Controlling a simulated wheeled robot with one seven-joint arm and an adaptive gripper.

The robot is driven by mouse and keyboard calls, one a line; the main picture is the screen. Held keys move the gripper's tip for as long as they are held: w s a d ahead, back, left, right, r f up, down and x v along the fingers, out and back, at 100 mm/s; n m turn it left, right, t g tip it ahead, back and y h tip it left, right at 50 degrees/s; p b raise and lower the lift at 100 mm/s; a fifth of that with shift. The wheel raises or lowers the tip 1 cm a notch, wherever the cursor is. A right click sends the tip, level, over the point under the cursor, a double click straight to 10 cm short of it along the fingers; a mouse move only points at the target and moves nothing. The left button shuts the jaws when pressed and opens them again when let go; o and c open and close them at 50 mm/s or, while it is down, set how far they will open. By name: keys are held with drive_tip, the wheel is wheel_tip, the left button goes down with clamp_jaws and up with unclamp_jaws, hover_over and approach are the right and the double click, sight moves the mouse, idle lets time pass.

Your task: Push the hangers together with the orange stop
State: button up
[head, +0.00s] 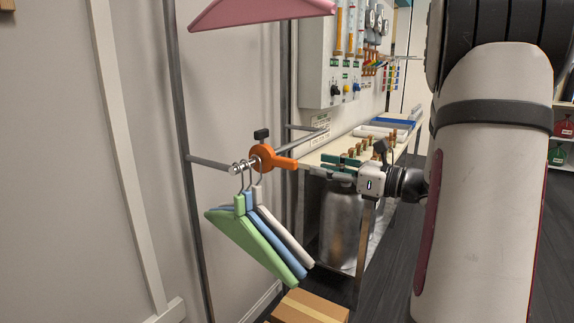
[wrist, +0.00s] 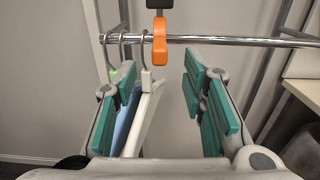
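The orange stop (head: 276,158) sits on the rail with a black knob on top. In the wrist view the stop (wrist: 159,50) is ahead, between and slightly above my fingertips. A green hanger (head: 245,232), a blue hanger (head: 250,206) and a white hanger (head: 282,236) hang close together just left of the stop. The white hanger (wrist: 146,100) is nearest it; whether they touch is unclear. My gripper (head: 318,164) is open in front of the stop, its teal-padded fingers (wrist: 160,72) spread apart. The white hanger shows beside the left finger, which partly hides the blue and green ones.
The metal rail (wrist: 245,41) is bare right of the stop. A pink hanger (head: 262,11) hangs higher up. A bench (head: 345,146) with bottles and a metal drum (head: 340,225) stand behind my gripper. A cardboard box (head: 308,308) lies on the floor below.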

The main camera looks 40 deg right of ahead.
sight(296, 162)
drive_tip(key=b+x, duration=0.1)
drive_tip(key=x, duration=0.9)
drive_tip(key=shift+w, duration=0.15)
drive_tip(key=shift+a, duration=0.1)
clamp_jaws()
